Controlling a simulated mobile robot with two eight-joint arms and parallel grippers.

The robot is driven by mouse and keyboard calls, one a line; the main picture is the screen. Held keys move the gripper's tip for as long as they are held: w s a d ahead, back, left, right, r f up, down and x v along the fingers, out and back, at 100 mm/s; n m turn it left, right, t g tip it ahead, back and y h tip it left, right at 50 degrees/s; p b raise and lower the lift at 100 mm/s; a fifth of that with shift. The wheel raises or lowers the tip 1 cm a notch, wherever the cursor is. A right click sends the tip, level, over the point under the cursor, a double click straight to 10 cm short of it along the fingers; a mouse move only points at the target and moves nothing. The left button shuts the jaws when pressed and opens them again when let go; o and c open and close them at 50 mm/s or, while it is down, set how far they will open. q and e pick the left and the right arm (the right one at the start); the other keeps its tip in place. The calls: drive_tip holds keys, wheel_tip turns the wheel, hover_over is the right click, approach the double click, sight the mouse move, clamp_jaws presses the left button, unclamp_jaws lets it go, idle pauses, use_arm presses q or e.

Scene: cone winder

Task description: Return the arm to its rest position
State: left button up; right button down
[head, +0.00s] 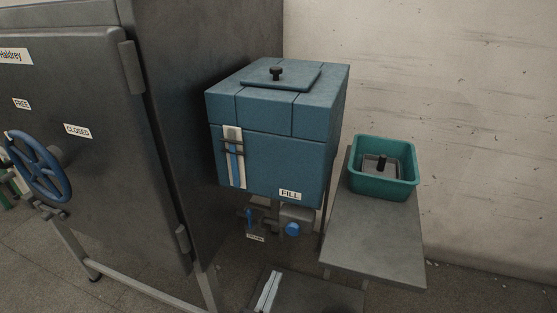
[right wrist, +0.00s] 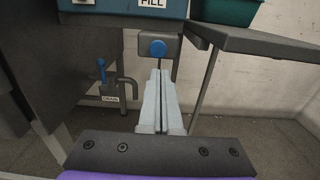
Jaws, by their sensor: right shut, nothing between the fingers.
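My right gripper (head: 270,276) shows at the bottom centre of the head view, below the blue box. In the right wrist view its two pale fingers (right wrist: 160,74) are together with nothing between them. They point toward the grey block with a blue round button (right wrist: 157,48) under the box; the fingertips appear just below the button, and I cannot tell the gap. My left gripper is in neither view.
The blue box (head: 265,160) labelled FILL has a knobbed lid on top. A grey shelf (head: 375,240) at right holds a teal bin (head: 382,188). A dark cabinet (head: 120,190) with a blue handwheel (head: 38,167) stands left. A drain pipe (right wrist: 130,88) hangs beside the button.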

drive_tip(key=s+d+f+m+g, duration=0.2)
drive_tip(key=d+f+m+g, duration=0.15)
drive_tip(key=d+m, duration=0.4)
drive_tip(key=s+d+f+m+g, duration=0.1)
drive_tip(key=d+f+m+g, duration=0.2)
drive_tip(key=d+m+g, duration=0.45)
drive_tip(key=s+d+f+m+g+y, duration=0.1)
drive_tip(key=s+d+f+m+y, duration=0.15)
drive_tip(key=s+m, duration=0.45)
drive_tip(key=s+d+f+m+g+y, duration=0.1)
drive_tip(key=s+d+m+y, duration=0.2)
drive_tip(key=s+m, duration=0.45)
use_arm(q)
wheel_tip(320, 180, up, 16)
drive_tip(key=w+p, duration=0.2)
drive_tip(key=p, duration=1.2)
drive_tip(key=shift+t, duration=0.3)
use_arm(e)
drive_tip(key=w+a+r+m+t, duration=0.1)
drive_tip(key=w+r+m, duration=0.2)
drive_tip(key=r, duration=1.3)
drive_tip(key=shift+w+r, duration=0.2)
drive_tip(key=shift+w, duration=0.05)
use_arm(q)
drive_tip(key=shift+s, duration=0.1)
use_arm(e)
drive_tip(key=shift+s, duration=0.15)
